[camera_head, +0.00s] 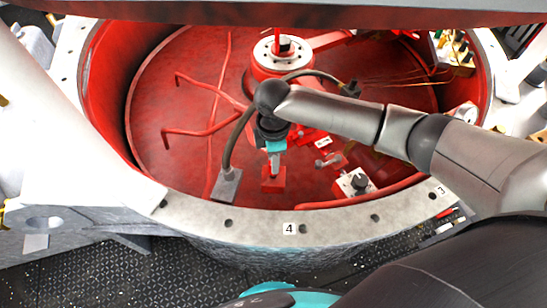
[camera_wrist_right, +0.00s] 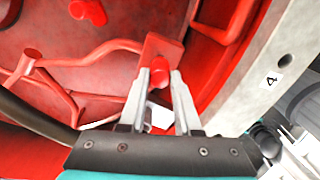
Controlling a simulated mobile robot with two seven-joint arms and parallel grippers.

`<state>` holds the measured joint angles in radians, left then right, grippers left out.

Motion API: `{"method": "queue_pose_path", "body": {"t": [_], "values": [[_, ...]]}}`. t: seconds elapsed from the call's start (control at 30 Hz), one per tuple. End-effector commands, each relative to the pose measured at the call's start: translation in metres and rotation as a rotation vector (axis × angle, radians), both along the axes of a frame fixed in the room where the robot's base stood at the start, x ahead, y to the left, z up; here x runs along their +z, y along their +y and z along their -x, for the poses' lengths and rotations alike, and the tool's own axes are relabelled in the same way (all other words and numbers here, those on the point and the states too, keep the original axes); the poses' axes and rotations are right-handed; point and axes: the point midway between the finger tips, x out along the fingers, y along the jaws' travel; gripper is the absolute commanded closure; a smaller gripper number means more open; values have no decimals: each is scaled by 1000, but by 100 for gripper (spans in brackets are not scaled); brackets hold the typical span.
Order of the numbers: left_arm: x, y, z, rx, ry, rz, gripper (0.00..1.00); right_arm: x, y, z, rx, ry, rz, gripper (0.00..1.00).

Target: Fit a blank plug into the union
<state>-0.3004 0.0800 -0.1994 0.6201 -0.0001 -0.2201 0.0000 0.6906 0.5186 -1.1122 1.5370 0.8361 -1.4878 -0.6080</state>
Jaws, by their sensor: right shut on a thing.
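My right gripper (camera_head: 275,162) reaches down into the red vessel, just above a small red block (camera_head: 272,184) near the front wall. In the right wrist view its two fingers (camera_wrist_right: 161,78) are closed on a small red rounded plug (camera_wrist_right: 160,66). The plug is in front of a red upright bracket (camera_wrist_right: 167,47) and seems to meet it. I cannot tell whether it is seated in a union there, as the fingers hide part of it. My left gripper does not show.
The vessel's grey bolted rim (camera_head: 255,223) with label 4 curves close in front of the gripper. Red bent pipes (camera_head: 205,88) lie to the left. A grey block (camera_head: 227,184) with a dark hose stands beside the gripper, and a white block (camera_head: 355,183) with a black knob stands right.

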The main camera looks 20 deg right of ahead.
Motion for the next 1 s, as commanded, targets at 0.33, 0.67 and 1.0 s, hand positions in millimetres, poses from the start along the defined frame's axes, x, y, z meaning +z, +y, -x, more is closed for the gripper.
{"method": "queue_pose_path", "body": {"t": [0.33, 0.67, 1.0], "values": [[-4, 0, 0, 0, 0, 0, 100, -8, 0, 0, 0, 1, 0, 100], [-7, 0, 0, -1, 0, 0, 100, -15, 0, 0, 0, 0, 0, 100], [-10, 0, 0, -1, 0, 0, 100, -21, 0, 0, 0, 0, 0, 100]]}}
